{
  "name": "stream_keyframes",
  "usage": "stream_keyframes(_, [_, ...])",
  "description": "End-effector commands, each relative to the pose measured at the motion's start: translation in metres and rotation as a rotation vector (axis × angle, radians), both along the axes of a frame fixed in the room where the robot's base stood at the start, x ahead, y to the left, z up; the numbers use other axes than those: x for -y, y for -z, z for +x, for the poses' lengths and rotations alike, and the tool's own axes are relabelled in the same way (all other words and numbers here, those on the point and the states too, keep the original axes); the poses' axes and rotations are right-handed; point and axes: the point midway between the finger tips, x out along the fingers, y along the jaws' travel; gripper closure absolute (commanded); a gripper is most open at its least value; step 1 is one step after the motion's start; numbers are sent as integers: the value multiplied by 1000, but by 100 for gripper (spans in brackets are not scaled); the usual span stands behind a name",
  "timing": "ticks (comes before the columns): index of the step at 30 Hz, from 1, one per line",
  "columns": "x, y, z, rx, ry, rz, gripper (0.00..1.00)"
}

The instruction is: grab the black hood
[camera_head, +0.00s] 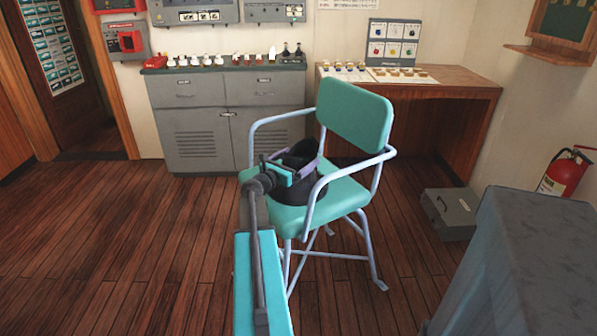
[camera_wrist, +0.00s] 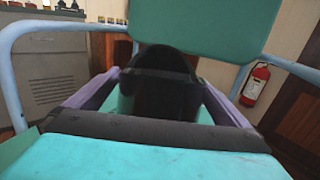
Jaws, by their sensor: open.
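The black hood (camera_head: 312,188) sits on the teal seat of a chair (camera_head: 345,195). It also shows in the wrist view (camera_wrist: 162,80), dark and rounded, ahead of my wrist. My gripper (camera_head: 301,166) is at the hood, over the seat and inside the chair's arms. Its purple fingers are apart, one on each side of the hood in the wrist view (camera_wrist: 160,98). I cannot tell whether they touch it. My gripper and wrist hide part of the hood.
The chair's pale blue armrests (camera_head: 318,185) flank my gripper closely, with the backrest (camera_head: 355,113) behind. A grey cabinet (camera_head: 225,120) and wooden desk (camera_head: 440,85) stand at the back. A grey box (camera_head: 450,212) and fire extinguisher (camera_head: 563,175) are at right. The left floor is clear.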

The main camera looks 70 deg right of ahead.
Motion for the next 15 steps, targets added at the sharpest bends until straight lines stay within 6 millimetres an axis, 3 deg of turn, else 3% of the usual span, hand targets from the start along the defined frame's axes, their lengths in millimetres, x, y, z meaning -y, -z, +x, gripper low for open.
stream_keyframes(10, [0,0,0,0,0,0,2])
stream_keyframes(15, [0,0,0,0,0,0,30])
